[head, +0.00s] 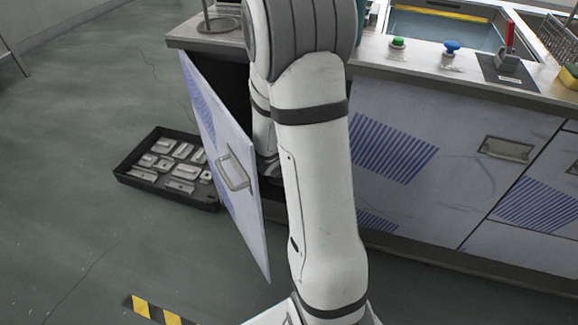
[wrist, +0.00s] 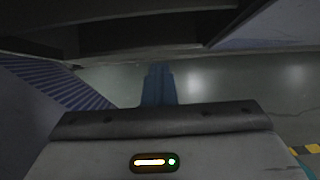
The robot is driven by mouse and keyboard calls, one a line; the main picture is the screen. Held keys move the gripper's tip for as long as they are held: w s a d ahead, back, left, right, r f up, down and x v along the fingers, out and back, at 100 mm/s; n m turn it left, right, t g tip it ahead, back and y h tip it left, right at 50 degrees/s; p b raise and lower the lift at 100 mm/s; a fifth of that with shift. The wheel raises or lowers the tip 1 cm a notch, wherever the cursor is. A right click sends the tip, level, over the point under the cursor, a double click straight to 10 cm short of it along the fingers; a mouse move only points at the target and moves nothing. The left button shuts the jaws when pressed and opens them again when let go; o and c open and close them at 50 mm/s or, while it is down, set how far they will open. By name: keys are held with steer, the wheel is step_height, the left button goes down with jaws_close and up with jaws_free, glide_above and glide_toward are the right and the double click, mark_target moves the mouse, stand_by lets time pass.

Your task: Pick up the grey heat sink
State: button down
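No grey heat sink can be made out for certain in either view. In the head view my arm reaches down and into the open cabinet, and its end is hidden behind the arm itself and the open door (head: 222,160). In the wrist view my gripper (wrist: 158,70) shows as blue-grey fingers close together at the middle, with nothing visible between them.
A black tray (head: 130,178) of several metal parts lies on the floor left of the door. The counter (head: 470,80) above carries a green button (head: 398,43), a blue knob (head: 451,46), a red-handled switch (head: 509,50) and a tank (head: 450,28). Open floor lies left.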

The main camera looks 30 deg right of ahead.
steer(key=shift+s+a, duration=0.1)
steer(key=shift+c, duration=2.2)
jaws_free()
steer(key=shift+r, duration=0.1)
